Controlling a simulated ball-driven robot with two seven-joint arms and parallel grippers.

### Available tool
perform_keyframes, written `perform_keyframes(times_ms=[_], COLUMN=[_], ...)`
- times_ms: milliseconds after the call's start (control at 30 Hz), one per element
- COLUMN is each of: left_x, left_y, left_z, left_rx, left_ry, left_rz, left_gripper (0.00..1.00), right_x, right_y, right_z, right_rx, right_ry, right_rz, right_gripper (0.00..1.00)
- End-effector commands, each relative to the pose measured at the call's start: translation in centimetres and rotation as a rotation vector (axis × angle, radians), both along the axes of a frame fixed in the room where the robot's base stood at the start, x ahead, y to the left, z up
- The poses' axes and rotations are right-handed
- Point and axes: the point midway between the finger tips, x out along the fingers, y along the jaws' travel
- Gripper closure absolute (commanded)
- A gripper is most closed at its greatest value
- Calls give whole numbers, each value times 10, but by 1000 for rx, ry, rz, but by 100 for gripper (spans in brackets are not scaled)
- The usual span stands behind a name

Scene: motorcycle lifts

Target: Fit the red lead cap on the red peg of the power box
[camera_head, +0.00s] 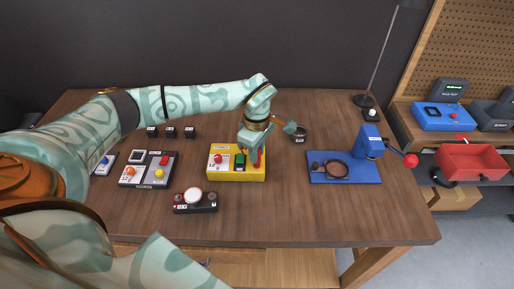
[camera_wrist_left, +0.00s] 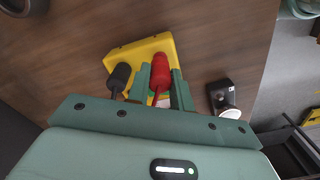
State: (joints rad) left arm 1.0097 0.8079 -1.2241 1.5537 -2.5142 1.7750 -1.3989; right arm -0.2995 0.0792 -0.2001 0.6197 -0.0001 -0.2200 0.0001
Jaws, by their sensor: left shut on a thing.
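The yellow power box (camera_head: 222,174) stands near the middle of the table and also shows in the wrist view (camera_wrist_left: 165,44). My left gripper (camera_wrist_left: 164,88) is at the box, its green fingers on either side of the red lead cap (camera_wrist_left: 160,70) and shut on it. A thin red lead runs from the cap toward the palm. A black lead cap (camera_wrist_left: 120,76) is beside it over the box's left edge in the wrist view. The red peg is hidden; I cannot tell whether the cap touches it. My right gripper is not in view.
A black button unit with a white dome (camera_head: 194,196) lies front left of the box. A panel with coloured buttons (camera_head: 149,170) is further left.

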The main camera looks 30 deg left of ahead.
Motion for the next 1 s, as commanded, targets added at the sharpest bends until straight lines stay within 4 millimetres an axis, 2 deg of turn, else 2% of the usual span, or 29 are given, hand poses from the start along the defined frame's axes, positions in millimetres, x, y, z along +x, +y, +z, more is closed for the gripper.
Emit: perform_keyframes(times_ms=[533,1000], left_x=[0,0], left_y=[0,0], left_z=[-1,-10], left_rx=[0,0], left_ry=[0,0], left_rz=[-1,-2], left_gripper=[100,100], right_x=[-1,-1], right_y=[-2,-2], right_z=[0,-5], right_rx=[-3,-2], right_ry=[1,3], right_rz=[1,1], right_gripper=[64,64])
